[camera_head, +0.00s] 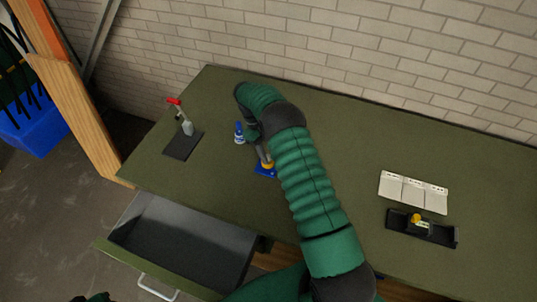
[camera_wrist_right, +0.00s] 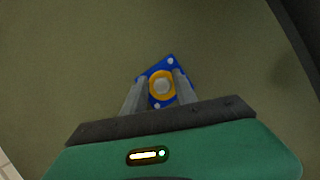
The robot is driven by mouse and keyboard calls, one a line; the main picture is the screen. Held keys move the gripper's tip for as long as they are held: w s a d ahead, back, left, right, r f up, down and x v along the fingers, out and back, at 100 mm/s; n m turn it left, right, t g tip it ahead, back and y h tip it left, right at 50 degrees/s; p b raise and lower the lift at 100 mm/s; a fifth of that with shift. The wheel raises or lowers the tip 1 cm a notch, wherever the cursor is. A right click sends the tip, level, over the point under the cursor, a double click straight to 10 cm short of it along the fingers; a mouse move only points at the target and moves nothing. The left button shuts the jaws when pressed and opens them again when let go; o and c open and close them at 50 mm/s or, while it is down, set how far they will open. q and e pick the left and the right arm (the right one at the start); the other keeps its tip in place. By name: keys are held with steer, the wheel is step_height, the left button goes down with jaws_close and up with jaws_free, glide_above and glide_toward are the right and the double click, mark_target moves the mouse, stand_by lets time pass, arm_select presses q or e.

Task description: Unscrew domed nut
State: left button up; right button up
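A blue base plate (camera_head: 263,171) lies on the green bench, partly hidden behind my right arm. It also shows in the wrist view (camera_wrist_right: 168,63). A yellow-orange ring (camera_wrist_right: 152,92) sits on it with a grey rounded piece (camera_wrist_right: 161,86) in the middle, which looks like the domed nut. My right gripper (camera_wrist_right: 160,77) points down over the plate, one finger on each side of the ring. The fingers are apart, with ring and dome showing between them. Whether they touch the ring, I cannot tell. My left gripper is not in view.
A toggle clamp with red handle (camera_head: 174,101) is on a dark plate at left. White panels (camera_head: 413,192) and a black holder (camera_head: 438,234) lie at right. An open drawer (camera_head: 180,240) juts out in front.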

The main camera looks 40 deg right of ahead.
steer(key=shift+d+f+m+b, duration=0.15)
steer(key=shift+m+b, duration=0.25)
steer(key=shift+m, duration=0.3)
steer(key=shift+s+m+y, duration=0.15)
steer(key=shift+m+y, duration=0.55)
steer(key=shift+m, duration=0.4)
steer(key=shift+r+m, duration=0.2)
steer(key=shift+m, duration=0.5)
steer(key=shift+y, duration=0.3)
